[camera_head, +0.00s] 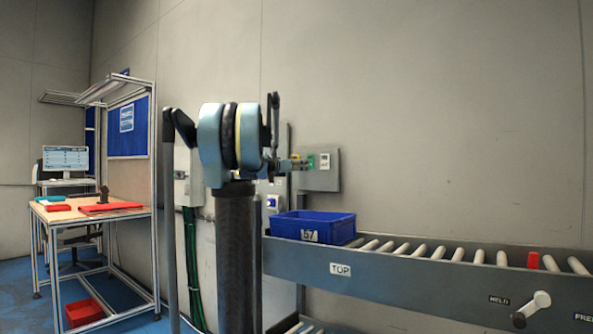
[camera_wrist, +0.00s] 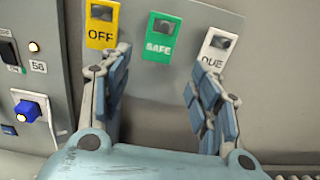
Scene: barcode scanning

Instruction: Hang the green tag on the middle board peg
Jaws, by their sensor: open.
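The green tag marked SAFE (camera_wrist: 161,47) hangs upright against the grey board (camera_wrist: 225,25) in the wrist view, between a yellow tag (camera_wrist: 102,38) and a white tag (camera_wrist: 213,62). A dark peg-like shape shows in the opening at its top. My gripper (camera_wrist: 155,78) is open and empty. Its fingers stand apart below the tags, with the green tag beyond the gap between them. In the head view my gripper (camera_head: 292,165) is in front of the board (camera_head: 318,182), partly hidden by my arm; the green tag (camera_head: 310,162) shows small there.
A grey control box with a blue knob (camera_wrist: 27,111) is left of the board. A blue bin (camera_head: 313,227) sits on the roller conveyor (camera_head: 400,268) below. A workbench (camera_head: 95,212) with red items stands at the far left.

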